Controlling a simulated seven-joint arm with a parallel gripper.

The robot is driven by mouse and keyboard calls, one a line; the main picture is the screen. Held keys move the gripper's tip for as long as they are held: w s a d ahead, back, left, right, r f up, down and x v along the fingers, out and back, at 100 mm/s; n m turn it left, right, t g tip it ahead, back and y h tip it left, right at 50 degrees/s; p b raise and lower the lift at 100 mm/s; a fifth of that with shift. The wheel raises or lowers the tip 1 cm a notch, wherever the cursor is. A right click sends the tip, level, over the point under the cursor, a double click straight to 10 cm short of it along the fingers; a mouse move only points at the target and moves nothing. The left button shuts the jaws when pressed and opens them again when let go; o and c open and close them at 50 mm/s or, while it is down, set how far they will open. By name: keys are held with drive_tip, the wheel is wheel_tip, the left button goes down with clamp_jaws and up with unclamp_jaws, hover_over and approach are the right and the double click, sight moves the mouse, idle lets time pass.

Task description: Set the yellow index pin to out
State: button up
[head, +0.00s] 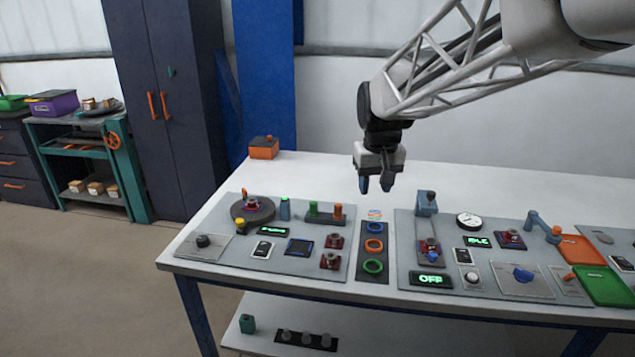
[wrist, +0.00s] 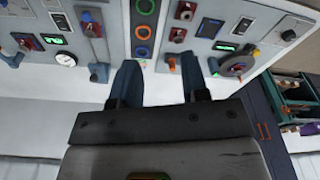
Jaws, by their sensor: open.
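The yellow index pin (head: 240,224) shows as a small yellow knob at the front edge of a dark round turntable (head: 262,211) on the left panel. How far the pin stands out cannot be told at this size. In the wrist view, the turntable (wrist: 232,70) is at the right, with a small yellow spot, the pin (wrist: 239,67), on it. My gripper (head: 376,186) hangs above the back middle of the table, fingers pointing down, open and empty. It is well to the right of the pin and higher. The fingers also show in the wrist view (wrist: 159,80).
The left panel (head: 225,255) also carries a black knob, a green-lit display, a switch and red-based blocks. A dark strip with coloured rings (head: 372,280) separates it from the right panel (head: 408,270). An orange box (head: 264,148) stands at the table's back left corner.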

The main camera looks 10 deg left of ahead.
drive_tip(key=w+a+f+n, duration=0.1)
drive_tip(key=w+a+f, duration=0.2)
drive_tip(key=w+a, duration=0.6)
drive_tip(key=n+g, duration=0.1)
drive_tip(key=n, duration=0.3)
hover_over(240, 220)
drive_tip(key=f, duration=1.8)
drive_tip(key=shift+s+d+f, duration=0.15)
drive_tip(key=shift+d+f, duration=0.15)
drive_tip(key=shift+d, duration=0.1)
drive_tip(key=shift+a+f, duration=0.35)
drive_tip(key=shift+a, duration=0.1)
drive_tip(key=shift+f, duration=3.9)
